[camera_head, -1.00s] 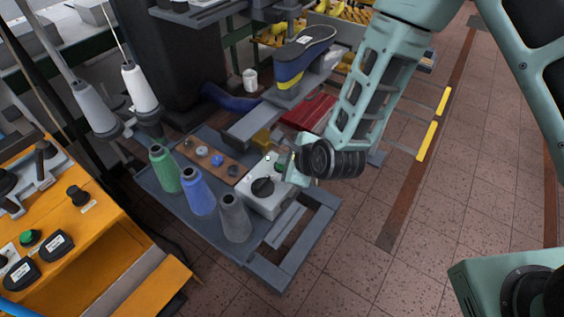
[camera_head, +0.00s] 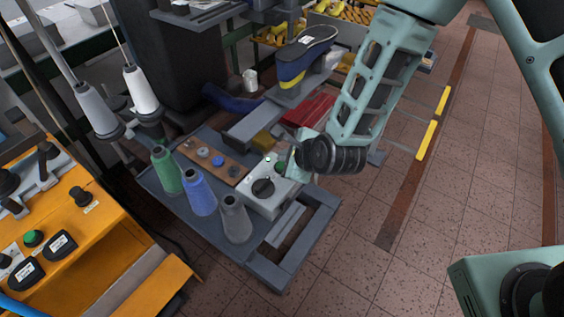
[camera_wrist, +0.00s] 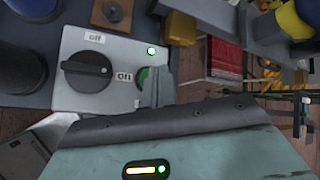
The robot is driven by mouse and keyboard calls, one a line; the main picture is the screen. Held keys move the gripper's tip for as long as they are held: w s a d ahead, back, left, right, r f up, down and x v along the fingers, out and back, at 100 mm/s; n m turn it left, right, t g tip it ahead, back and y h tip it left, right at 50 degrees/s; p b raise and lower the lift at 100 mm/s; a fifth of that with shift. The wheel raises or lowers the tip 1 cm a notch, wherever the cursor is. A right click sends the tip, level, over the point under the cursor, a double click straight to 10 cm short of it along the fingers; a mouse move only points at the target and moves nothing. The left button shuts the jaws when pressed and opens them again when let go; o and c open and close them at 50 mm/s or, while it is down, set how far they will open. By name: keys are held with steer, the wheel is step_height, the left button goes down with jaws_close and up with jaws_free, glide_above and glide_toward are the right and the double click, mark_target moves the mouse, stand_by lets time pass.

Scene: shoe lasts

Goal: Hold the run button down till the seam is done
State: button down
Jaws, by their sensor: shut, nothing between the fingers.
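The grey control box (camera_head: 262,197) sits on the low bench and carries a black knob (camera_head: 263,187), labelled "off" and "on" in the wrist view (camera_wrist: 87,70). A green button (camera_head: 280,167) is on its top; in the wrist view the button (camera_wrist: 142,76) shows only in part, its right side hidden by my fingers. A small lamp (camera_wrist: 151,51) above it glows pale green. My gripper (camera_wrist: 158,84) is shut and empty, its tips over or against the green button. I cannot tell if the button is pressed in.
Green, blue and grey thread cones (camera_head: 200,192) stand left of the box. A machine arm (camera_head: 262,122) with a dark blue and yellow shoe (camera_head: 303,58) is behind it. A red block (camera_head: 309,108) lies beyond. An orange panel (camera_head: 75,225) fills the lower left.

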steer(key=shift+r+p, duration=1.75)
steer(key=shift+r, duration=0.8)
steer(key=s+d+r+n+g+h+b, duration=0.1)
steer(key=s+d+r+n+g+b, duration=0.1)
steer(key=s+n, duration=0.5)
steer(key=s+d+r+n+g+h+b, duration=0.2)
steer(key=s+d+r+n, duration=0.3)
steer(key=s+n, duration=0.3)
steer(key=s+d+r+n+g+h+b, duration=0.1)
steer(key=s+d+r+n+g+b, duration=0.1)
steer(key=s+n, duration=0.6)
step_height(320, 180, up, 3)
steer(key=d+n+g, duration=0.1)
steer(key=d+n, duration=0.1)
steer(key=n, duration=0.3)
steer(key=shift+s+f+g+h+b, duration=0.15)
steer(key=shift+s+g+h+b, duration=0.05)
steer(key=shift+g+h+b, duration=0.15)
steer(key=c, duration=2.1)
jaws_free()
steer(key=shift+c, duration=0.2)
